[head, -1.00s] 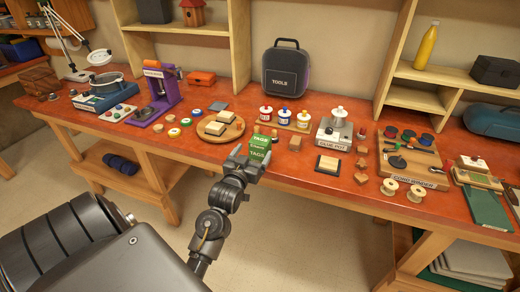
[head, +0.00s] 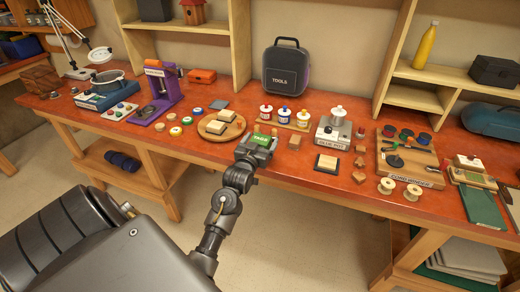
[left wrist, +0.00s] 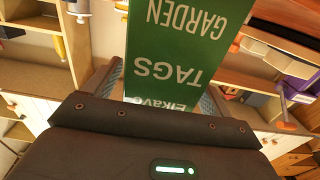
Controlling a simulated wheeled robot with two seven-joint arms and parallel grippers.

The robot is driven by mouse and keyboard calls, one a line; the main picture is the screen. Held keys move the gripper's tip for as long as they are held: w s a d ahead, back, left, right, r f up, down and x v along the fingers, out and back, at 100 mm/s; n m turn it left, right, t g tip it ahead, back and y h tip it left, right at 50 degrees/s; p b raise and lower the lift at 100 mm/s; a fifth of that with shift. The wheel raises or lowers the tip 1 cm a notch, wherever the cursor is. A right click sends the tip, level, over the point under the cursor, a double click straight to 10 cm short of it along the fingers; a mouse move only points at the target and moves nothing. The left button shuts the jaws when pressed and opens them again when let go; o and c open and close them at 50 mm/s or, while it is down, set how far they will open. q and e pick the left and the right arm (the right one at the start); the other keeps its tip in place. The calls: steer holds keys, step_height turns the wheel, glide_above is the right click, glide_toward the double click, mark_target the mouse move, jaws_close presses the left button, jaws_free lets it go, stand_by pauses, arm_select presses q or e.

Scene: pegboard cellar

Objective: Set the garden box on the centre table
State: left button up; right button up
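The garden box is a green carton (head: 262,140), lettered "GARDEN TAGS" in white in the left wrist view (left wrist: 178,50). My left gripper (head: 257,146) is shut on it, with a finger on either side. In the head view the box shows at the front edge of the red-topped centre table (head: 215,163), just right of a round wooden board. I cannot tell how high it is over the table. The gripper hides the lower part of the box. My right gripper is not in view.
The round board (head: 222,127) with wooden blocks is close to the box. A paint rack (head: 285,122), glue pot (head: 333,135), black-and-cream pad (head: 327,164) and small wooden blocks stand to the right. A black tool case (head: 286,70) stands behind. Bare tabletop shows along the front edge.

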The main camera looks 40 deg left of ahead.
arm_select(q)
steer(key=c, duration=0.9)
steer(key=shift+c, duration=1)
steer(key=shift+r, duration=0.1)
